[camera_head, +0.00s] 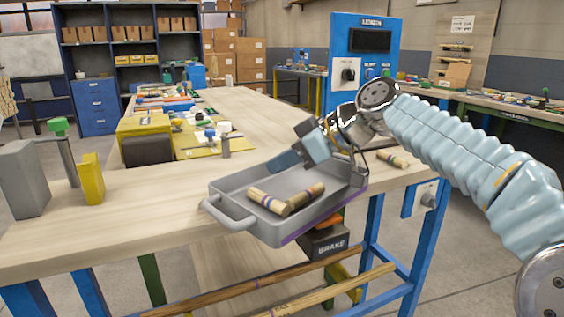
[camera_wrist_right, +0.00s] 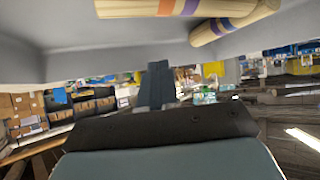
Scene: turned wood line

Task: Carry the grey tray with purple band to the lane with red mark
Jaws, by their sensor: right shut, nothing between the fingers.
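The grey tray with purple band (camera_head: 235,199) is at the front edge of the workbench in the head view, its near handle toward me and the purple band low on its right side. Two turned wood pieces with coloured rings lie in it; they also show at the top of the right wrist view. My right gripper (camera_head: 298,154) is at the tray's far side, over its rim, shut with nothing between its fingers. I cannot tell whether the tray rests fully on the bench. No lane with red mark can be made out. My left gripper is out of view.
On the wooden workbench (camera_head: 60,238), a grey block (camera_head: 24,178), a green-topped post (camera_head: 68,160) and a yellow block (camera_head: 92,178) stand at left. A yellow mat (camera_head: 195,143) with small parts lies behind. A blue control panel (camera_head: 362,55) stands behind my right arm.

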